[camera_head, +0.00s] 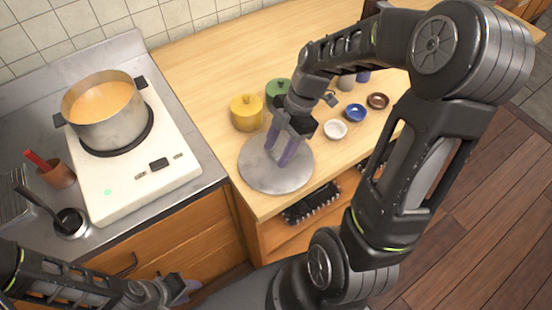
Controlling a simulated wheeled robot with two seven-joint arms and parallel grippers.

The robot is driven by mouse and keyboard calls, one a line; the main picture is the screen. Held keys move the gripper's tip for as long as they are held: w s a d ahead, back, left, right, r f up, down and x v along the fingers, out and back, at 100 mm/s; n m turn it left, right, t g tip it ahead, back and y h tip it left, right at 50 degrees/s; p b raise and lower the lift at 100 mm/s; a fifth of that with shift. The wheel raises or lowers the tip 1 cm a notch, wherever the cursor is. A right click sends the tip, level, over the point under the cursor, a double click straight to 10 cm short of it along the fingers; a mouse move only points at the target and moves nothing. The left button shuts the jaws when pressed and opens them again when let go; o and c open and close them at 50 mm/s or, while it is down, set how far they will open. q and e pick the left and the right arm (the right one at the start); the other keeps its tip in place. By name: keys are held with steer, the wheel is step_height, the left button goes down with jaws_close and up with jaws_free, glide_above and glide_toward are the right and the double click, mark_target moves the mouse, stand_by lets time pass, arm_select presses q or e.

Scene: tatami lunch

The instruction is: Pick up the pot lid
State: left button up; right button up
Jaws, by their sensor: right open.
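The pot lid (262,175) is a round grey metal disc lying flat near the front edge of the wooden counter, right of the stove. My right gripper (280,150) points down over the middle of the lid, its purple fingers apart. The fingers hide the middle of the lid, so I cannot tell whether they touch it or have a knob between them. My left gripper (183,288) is low at the bottom of the picture, in front of the cabinet and away from the lid. Its jaws are too unclear to read.
A steel pot (112,125) of orange soup stands uncovered on the white cooker (170,178). A yellow canister (246,113) and a green canister (278,90) stand just behind the lid. Small white (335,130), blue (355,113) and brown (377,101) dishes lie to the right.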

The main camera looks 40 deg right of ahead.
steer(key=shift+c, duration=0.2)
jaws_close()
stand_by(0.5)
